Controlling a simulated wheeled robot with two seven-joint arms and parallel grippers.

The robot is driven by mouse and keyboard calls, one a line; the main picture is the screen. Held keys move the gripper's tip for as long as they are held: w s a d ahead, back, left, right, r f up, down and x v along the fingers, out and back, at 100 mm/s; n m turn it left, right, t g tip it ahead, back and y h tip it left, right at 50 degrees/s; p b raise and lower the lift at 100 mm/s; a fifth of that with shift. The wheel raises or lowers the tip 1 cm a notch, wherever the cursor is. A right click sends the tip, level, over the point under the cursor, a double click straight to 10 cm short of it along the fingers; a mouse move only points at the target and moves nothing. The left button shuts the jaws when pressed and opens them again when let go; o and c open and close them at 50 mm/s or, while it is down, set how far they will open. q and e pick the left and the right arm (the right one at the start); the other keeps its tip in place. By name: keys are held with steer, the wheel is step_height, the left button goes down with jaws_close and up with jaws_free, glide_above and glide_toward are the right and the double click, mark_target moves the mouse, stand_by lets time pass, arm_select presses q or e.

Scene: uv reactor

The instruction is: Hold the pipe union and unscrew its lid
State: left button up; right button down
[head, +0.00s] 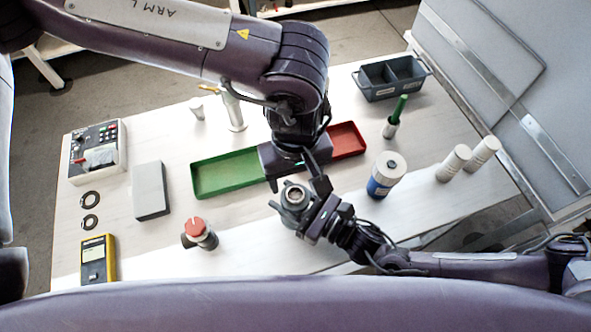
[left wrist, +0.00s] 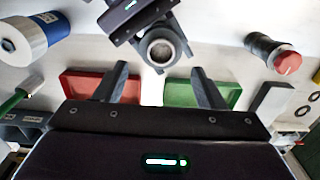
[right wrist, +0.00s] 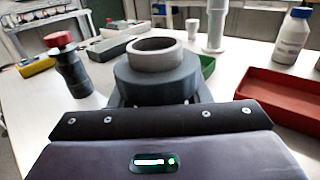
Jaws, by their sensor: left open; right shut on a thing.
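The pipe union (head: 294,194) is a dark grey round body with a lighter grey open ring on top. It is upright above the table's near side and shows large in the right wrist view (right wrist: 155,80). My right gripper (head: 303,212) is shut on its body from the right. My left gripper (head: 294,176) is open and empty, just beyond the union in the head view. In the left wrist view the union (left wrist: 160,50) is ahead of the two spread fingers, not between them. I cannot tell which part is the lid.
A green tray (head: 205,188) and a red tray (head: 347,141) lie behind the grippers. A red-topped dark cylinder (head: 197,228) stands left of the union, and a white-and-blue bottle (head: 385,175) right. A grey divided bin (head: 378,93) is at the far right.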

mark_target(295, 193)
arm_select(q)
step_height(295, 193, down, 7)
stand_by(0.3)
steer(key=shift+c, duration=0.2)
steer(key=c, duration=0.7)
steer(key=n, duration=0.4)
steer(key=shift+c, duration=0.2)
steer(key=n, duration=0.4)
steer(key=shift+n, duration=0.4)
steer(key=n, duration=0.8)
steer(key=shift+r, duration=0.1)
